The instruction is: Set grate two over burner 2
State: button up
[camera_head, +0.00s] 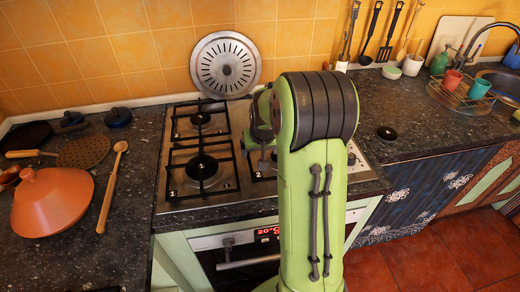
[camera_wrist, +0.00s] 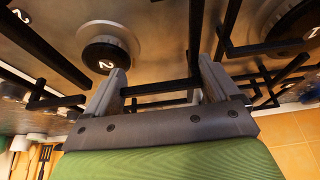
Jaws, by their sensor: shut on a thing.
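My gripper (camera_wrist: 162,84) is shut on a dark bar of a black grate (camera_wrist: 160,88) in the wrist view. In the wrist view, a round burner cap (camera_wrist: 106,55) bearing a white 2 lies on the metal hob beyond the fingers, with no bar across its cap. Another white 2 shows just left of my arm. I cannot tell whether the held grate touches the hob.
A round slotted metal disc (camera_head: 225,65) leans on the tiled wall behind the hob. An orange tagine lid (camera_head: 52,201), a wooden spoon (camera_head: 112,187) and dark pans lie on the left counter. A small dark round piece (camera_head: 387,133) lies on the right counter, with open room around it.

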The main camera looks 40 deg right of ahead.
jog(key=shift+s+f+b, duration=0.1)
jog(key=shift+f+b, duration=0.35)
jog(key=shift+f, duration=0.1)
jog(key=o, duration=1)
jog(key=shift+a, duration=0.1)
jog(key=shift+c, duration=0.2)
jog(key=shift+o, duration=0.8)
jog(key=shift+s+f, duration=0.1)
jog(key=shift+f, duration=0.05)
jog(key=w+p+v, duration=0.1)
jog(key=p+v, duration=0.3)
jog(key=v, duration=0.9)
jog(key=s+a+r+n, duration=0.2)
jog(key=s+a+r, duration=0.45)
jog(key=a, duration=0.35)
jog(key=s+a+n+y, duration=0.1)
jog(key=s+a, duration=0.2)
jog(key=s, duration=0.3)
jog(key=s+a+f+n+t+y, duration=0.1)
jog(key=s+a+n, duration=0.1)
jog(key=s+a, duration=0.2)
jog(key=s, duration=0.2)
jog(key=shift+s+a+f, duration=0.2)
jog(key=shift+s+a, duration=0.15)
jog(key=shift+s, duration=0.05)
